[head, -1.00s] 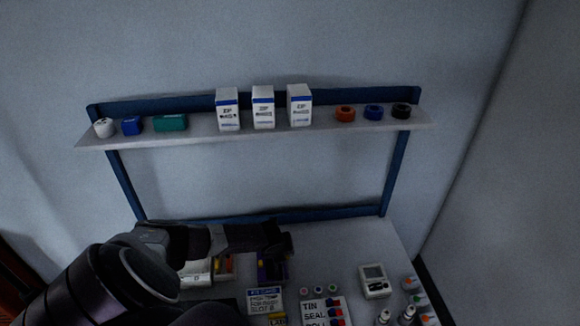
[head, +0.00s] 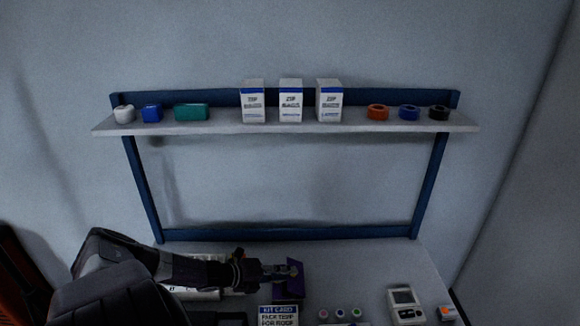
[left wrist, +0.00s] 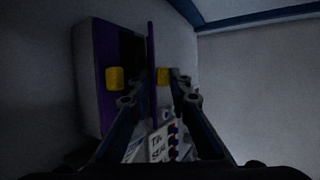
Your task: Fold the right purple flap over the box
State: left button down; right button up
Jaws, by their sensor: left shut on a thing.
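The purple box (left wrist: 103,75) shows at the left of the left wrist view, with pale outer walls, a purple edge and a dark inside. Its raised purple flap (left wrist: 151,45) is a thin upright strip seen nearly edge-on. My left gripper (left wrist: 139,77), with yellow fingertip pads, is around this flap and shut on it, the flap close to the right pad. In the head view my left gripper (head: 293,268) reaches from the left over the bench, with purple material (head: 290,284) under and beside it. The arm hides much of the box there. My right gripper is not in view.
A kit card (head: 279,314) lies in front of the gripper. A white meter (head: 405,304) and small colored caps (head: 339,314) are to the right. A shelf (head: 220,128) with white boxes (head: 291,101) and tape rolls (head: 408,112) is above the bench's back edge.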

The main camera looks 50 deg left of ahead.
pick_arm(q)
jog(key=shift+s+a+f+t+b, duration=0.1)
jog(key=shift+t+b, duration=0.3)
jog(key=shift+t, duration=0.1)
jog(key=c, duration=2)
grip_release()
jog(key=shift+o, duration=0.3)
jog(key=shift+s, duration=0.1)
jog(key=shift+s+f, duration=0.1)
jog(key=shift+s+a+r, duration=0.15)
jog(key=shift+s+r, duration=0.05)
jog(key=shift+s, duration=0.3)
jog(key=v, duration=0.6)
jog(key=shift+s+a+r, duration=0.15)
jog(key=shift+r, duration=0.2)
